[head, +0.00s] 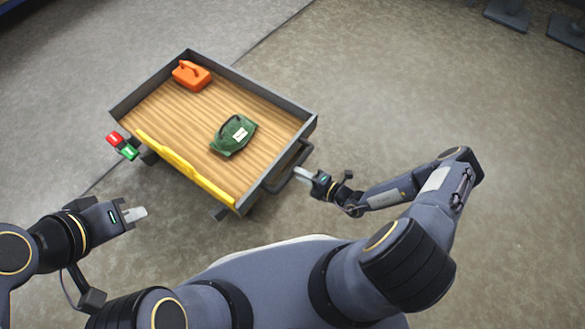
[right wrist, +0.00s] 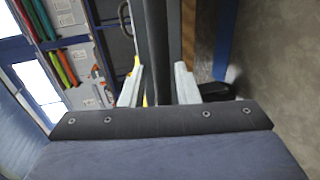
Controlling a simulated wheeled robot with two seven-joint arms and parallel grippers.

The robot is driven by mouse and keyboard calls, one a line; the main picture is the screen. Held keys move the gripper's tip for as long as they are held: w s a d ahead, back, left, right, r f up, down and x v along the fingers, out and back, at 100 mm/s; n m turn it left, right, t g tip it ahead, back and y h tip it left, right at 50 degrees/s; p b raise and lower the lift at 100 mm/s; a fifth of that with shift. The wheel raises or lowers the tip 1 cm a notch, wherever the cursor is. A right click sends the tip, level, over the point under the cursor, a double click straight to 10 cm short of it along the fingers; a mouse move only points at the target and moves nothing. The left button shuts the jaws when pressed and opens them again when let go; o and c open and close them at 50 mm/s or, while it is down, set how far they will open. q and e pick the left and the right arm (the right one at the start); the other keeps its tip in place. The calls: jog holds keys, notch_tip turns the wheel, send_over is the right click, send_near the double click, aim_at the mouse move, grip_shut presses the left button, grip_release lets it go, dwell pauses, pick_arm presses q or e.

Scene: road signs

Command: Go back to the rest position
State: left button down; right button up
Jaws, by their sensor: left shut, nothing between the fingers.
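My left gripper (head: 135,214) is at the lower left of the head view, shut and empty, clear of the cart. My right gripper (head: 302,174) is beside the cart's dark side handle (head: 285,178), near its right corner. In the right wrist view my right gripper's pale fingers (right wrist: 158,85) stand apart, with a dark upright bar (right wrist: 155,45) showing between them. Whether the fingers touch that bar cannot be told.
The cart (head: 165,122) has a wooden bed with a grey rim and a yellow front strip (head: 185,172). An orange case (head: 191,76) and a green bag (head: 233,136) lie in it. Red and green blocks (head: 122,146) are at its left. Floor at right is free.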

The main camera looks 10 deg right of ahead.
jog(key=shift+s+d+r, duration=0.1)
jog(key=shift+s+d, duration=0.4)
jog(key=shift+s, duration=0.05)
jog(key=shift+r, duration=0.1)
